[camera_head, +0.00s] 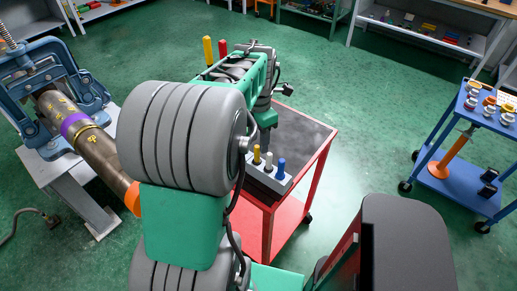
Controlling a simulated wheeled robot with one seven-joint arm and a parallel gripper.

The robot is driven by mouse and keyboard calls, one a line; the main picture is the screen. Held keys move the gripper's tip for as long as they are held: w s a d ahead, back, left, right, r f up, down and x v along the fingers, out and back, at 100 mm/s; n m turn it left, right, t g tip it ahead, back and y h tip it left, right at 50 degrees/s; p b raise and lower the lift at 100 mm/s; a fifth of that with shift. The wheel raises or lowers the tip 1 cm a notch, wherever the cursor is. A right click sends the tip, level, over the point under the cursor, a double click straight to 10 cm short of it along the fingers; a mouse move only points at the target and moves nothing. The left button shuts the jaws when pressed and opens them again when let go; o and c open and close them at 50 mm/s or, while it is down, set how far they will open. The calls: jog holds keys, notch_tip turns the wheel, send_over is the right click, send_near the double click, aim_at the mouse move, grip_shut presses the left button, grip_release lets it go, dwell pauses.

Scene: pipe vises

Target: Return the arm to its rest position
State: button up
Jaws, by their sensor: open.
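My arm, with grey rounded joints and green links, rises through the middle of the view and reaches over the red cart (322,157). My gripper (266,128) hangs at the far end of the arm, above the cart's dark top and close behind a grey block (262,178). It looks empty and is open, though its fingertips are small and partly hidden.
At left, a blue vise (30,62) on a grey stand holds a brass pipe (82,136) with purple and orange bands. A blue cart (455,180) with small parts stands at right. Shelves line the back. Yellow and red posts (208,50) show behind my arm.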

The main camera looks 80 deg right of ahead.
jog(key=shift+r, duration=1.35)
jog(key=w+a+r+m+t+h, duration=0.1)
jog(key=w+a+m, duration=0.1)
jog(key=w+a, duration=0.8)
jog(key=w+a+m, duration=0.2)
jog(key=w+a, duration=0.6)
jog(key=w, duration=0.5)
jog(key=w+a+f+m+t, duration=0.1)
jog(key=a+m, duration=0.1)
jog(key=a, duration=1)
jog(key=w+a+f+m+t+y, duration=0.1)
jog(key=a+m, duration=0.2)
jog(key=a, duration=0.8)
jog(key=shift+w+a, duration=0.4)
